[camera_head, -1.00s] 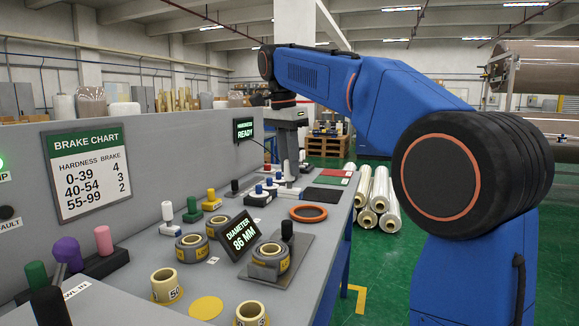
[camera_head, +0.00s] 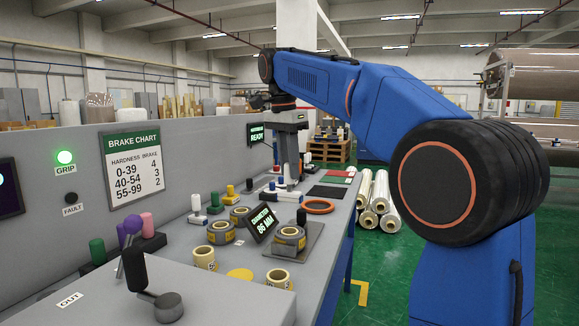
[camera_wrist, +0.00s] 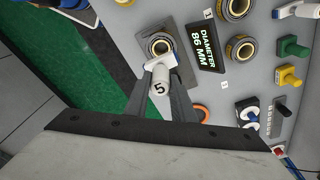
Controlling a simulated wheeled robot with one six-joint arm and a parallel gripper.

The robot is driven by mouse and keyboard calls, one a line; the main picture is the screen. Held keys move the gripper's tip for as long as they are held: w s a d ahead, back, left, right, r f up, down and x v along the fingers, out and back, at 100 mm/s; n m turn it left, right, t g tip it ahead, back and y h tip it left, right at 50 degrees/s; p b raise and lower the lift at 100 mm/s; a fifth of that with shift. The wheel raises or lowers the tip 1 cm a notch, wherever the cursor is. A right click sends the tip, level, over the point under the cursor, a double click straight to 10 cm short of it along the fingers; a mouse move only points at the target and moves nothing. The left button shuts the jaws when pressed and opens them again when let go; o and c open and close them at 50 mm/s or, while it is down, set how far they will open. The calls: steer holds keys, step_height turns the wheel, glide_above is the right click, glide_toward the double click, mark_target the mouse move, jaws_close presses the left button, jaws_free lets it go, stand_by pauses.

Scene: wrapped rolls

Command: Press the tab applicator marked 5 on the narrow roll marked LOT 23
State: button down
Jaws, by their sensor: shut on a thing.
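My gripper (camera_wrist: 161,96) is shut on a white tab applicator (camera_wrist: 160,77) marked 5. Its wide end points toward a roll (camera_wrist: 160,45) on a grey plate, which lies just beyond it in the wrist view; I cannot tell whether they touch. In the head view my gripper (camera_head: 287,165) points down over the far part of the bench, and the applicator is not clear there. The same roll on the plate shows in the head view (camera_head: 290,237). Two similar dark rolls with yellow labels (camera_head: 221,232) (camera_head: 239,214) stand left of the display. No LOT number is readable.
The display (camera_head: 262,222) reads DIAMETER 86 MM. A black-handled tool (camera_head: 301,217) stands by the plate. Coloured applicators (camera_head: 213,202), an orange ring (camera_head: 318,206) and cream cores (camera_head: 204,258) occupy the bench. The GRIP lamp (camera_head: 65,157) is green. A lever (camera_head: 137,270) is at front.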

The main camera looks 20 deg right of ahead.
mark_target(289, 191)
steer(key=shift+f, duration=3.75)
steer(key=shift+f, duration=0.8)
steer(key=shift+r, duration=4.1)
